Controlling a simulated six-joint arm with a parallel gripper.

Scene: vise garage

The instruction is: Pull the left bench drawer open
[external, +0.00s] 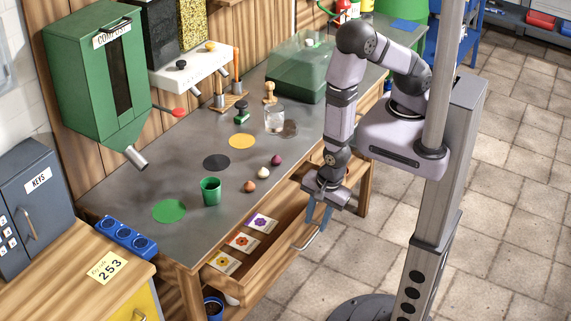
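The left bench drawer (262,259) stands pulled out from the front of the metal-topped bench (180,170). Several seed packets lie inside it, among them a purple-flowered one (262,223), an orange one (243,242) and a yellow one (222,262). Its metal handle (311,240) is on the drawer's front. My gripper (319,220) points down at the far end of the drawer front, with its blue fingers close to the handle's far end. I cannot tell whether the fingers touch the handle or how far apart they are.
A green cup (210,191), several bulbs and a glass jar (275,119) stand on the bench top. A green compost bin (95,75) hangs on the wall. A wooden cabinet (70,270) is at the lower left. The tiled floor (330,275) before the drawer is clear.

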